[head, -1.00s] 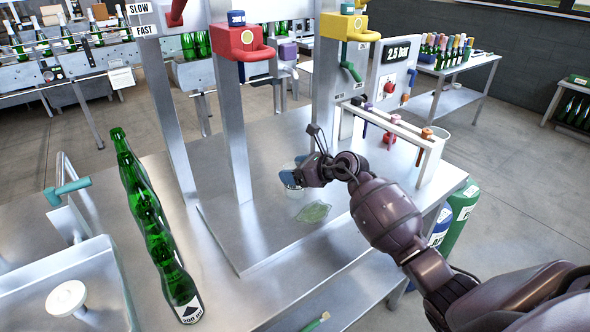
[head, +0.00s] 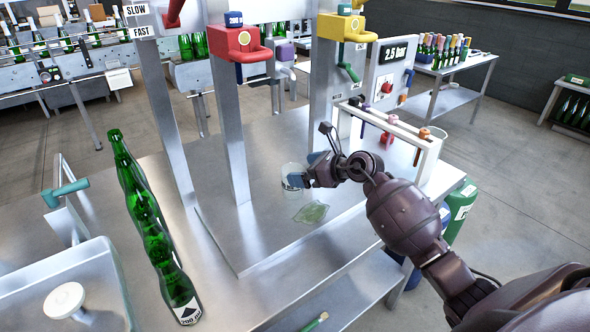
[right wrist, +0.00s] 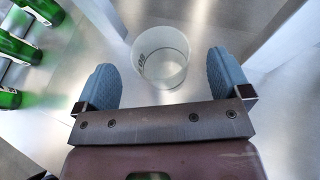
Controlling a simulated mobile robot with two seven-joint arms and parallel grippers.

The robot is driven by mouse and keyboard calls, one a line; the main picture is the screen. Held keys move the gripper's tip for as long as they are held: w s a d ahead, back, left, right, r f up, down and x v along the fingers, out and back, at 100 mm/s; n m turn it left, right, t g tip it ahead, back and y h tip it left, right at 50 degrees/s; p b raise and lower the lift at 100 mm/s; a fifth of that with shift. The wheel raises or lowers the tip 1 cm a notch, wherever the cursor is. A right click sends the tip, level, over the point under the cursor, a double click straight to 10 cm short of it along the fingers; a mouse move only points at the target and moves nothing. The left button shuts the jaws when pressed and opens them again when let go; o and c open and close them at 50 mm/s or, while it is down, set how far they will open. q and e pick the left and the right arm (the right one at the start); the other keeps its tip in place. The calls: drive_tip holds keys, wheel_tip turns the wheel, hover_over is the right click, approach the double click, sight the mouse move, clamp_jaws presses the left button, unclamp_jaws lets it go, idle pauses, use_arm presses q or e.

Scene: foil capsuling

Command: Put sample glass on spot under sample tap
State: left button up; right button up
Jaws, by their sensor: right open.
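The sample glass (head: 291,178), a clear cup with dark print, stands upright on the raised metal plate. It also shows in the right wrist view (right wrist: 160,75). My right gripper (head: 308,169) is open, its blue-grey fingers apart. In the right wrist view the glass is ahead of the palm, between the lines of the two fingers, with a visible gap on each side. A small purple tap (head: 285,54) is behind the red unit; I cannot tell whether it is the sample tap. No spot under it is discernible. My left gripper is not in view.
A flat green patch (head: 312,213) lies on the plate just in front of the glass. A row of green bottles (head: 150,215) stands to the left. A rack with coloured handles (head: 390,122) is at right.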

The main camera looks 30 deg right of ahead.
drive_tip(key=v, duration=0.8)
drive_tip(key=shift+a, duration=0.15)
